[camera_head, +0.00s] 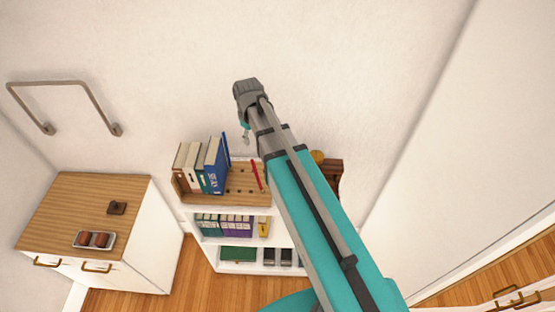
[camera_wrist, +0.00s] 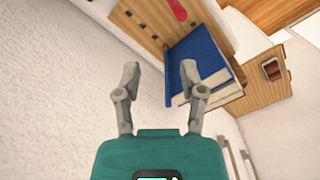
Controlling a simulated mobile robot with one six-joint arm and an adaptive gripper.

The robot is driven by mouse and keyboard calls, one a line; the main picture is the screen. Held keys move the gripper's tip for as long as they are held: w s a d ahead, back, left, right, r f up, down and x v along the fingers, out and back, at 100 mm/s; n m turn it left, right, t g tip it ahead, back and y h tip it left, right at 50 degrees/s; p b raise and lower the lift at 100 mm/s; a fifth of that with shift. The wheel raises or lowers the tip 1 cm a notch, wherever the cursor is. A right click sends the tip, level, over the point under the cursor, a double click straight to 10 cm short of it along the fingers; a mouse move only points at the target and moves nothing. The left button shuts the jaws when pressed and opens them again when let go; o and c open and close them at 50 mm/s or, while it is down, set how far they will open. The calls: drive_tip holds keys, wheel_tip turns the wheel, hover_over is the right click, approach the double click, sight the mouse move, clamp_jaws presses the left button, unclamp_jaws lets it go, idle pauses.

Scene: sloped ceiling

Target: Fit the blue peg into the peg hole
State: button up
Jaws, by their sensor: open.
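I cannot make out a blue peg for certain in either view. The blue shapes I can identify are books. A wooden shelf top with small dark holes (camera_head: 238,187) shows in the head view, partly behind my arm. It also shows in the wrist view (camera_wrist: 150,22); which hole is the peg hole, I cannot tell. A red upright piece (camera_head: 256,174) stands on it and also shows in the wrist view (camera_wrist: 178,10). My gripper (camera_wrist: 160,72) is open and empty, its two fingers apart, with the shelf and a blue book (camera_wrist: 193,62) beyond them.
Books (camera_head: 203,165) stand at the shelf's left end. A wooden-topped cabinet (camera_head: 70,200) at left holds a small dark block (camera_head: 116,207) and a tray with two brown items (camera_head: 78,240). A metal rail (camera_head: 50,84) is on the wall. Wood floor (camera_head: 185,280) lies between cabinet and shelf.

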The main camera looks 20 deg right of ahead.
drive_tip(key=s+d+m, duration=0.3)
drive_tip(key=s, duration=0.3)
drive_tip(key=s+d+m, duration=0.2)
drive_tip(key=s+m, duration=0.1)
drive_tip(key=s, duration=0.4)
drive_tip(key=shift+d, duration=0.4)
wheel_tip(320, 180, down, 24)
drive_tip(key=b, duration=2.4)
drive_tip(key=shift+a, duration=0.15)
